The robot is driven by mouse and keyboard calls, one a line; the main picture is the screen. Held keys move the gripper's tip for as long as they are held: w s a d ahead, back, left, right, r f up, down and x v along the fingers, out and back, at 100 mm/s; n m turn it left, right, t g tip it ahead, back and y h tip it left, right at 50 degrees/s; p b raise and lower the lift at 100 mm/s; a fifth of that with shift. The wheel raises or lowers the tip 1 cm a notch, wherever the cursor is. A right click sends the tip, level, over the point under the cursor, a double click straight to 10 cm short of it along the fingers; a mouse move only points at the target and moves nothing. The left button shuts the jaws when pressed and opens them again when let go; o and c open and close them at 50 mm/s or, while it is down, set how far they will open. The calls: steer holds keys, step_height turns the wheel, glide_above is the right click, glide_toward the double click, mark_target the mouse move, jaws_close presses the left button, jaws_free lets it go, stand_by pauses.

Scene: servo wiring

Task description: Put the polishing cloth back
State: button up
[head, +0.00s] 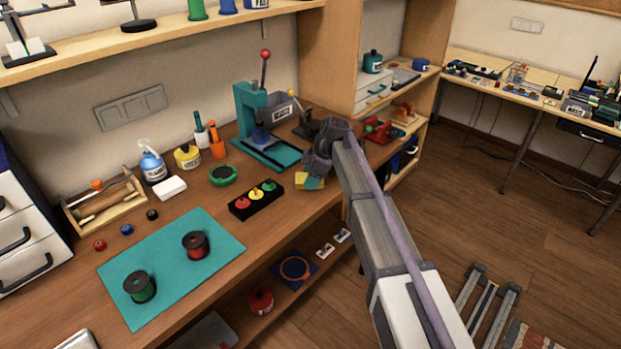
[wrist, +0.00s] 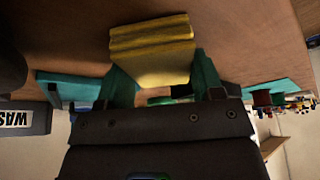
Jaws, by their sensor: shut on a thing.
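The yellow folded polishing cloth (head: 303,180) is near the bench's front edge, just right of the black block with colored knobs. It also shows large in the wrist view (wrist: 152,62), between the two green fingers. My gripper (head: 313,181) reaches in from the right and is shut on the cloth. The fingers in the wrist view (wrist: 163,80) press on its two sides. I cannot tell whether the cloth touches the bench top.
The knob block (head: 256,201) stands close on the left, and a teal press (head: 265,125) stands behind. A teal mat (head: 170,268) with two spools lies at the front left. A red tool (head: 380,130) sits on the bench to the right.

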steer(key=o, duration=0.8)
steer(key=shift+o, duration=0.2)
steer(key=p+v, duration=1.1)
steer(key=v, duration=0.1)
steer(key=shift+r+p, duration=0.2)
steer(key=shift+p, duration=0.1)
steer(key=s+d+m+h, duration=0.1)
steer(key=s+d+m, duration=0.4)
steer(key=s, duration=0.5)
steer(key=s+d+f+m+h, duration=0.1)
steer(key=s+d+m+h, duration=0.1)
steer(key=s+d+m, duration=0.4)
steer(key=s+d+m+h, duration=0.1)
steer(key=s+d+m, duration=0.4)
steer(key=s, duration=0.9)
steer(key=m, duration=0.3)
steer(key=shift+d+f+h, duration=0.2)
steer(key=shift+d+h, duration=0.1)
steer(key=shift+d, duration=0.1)
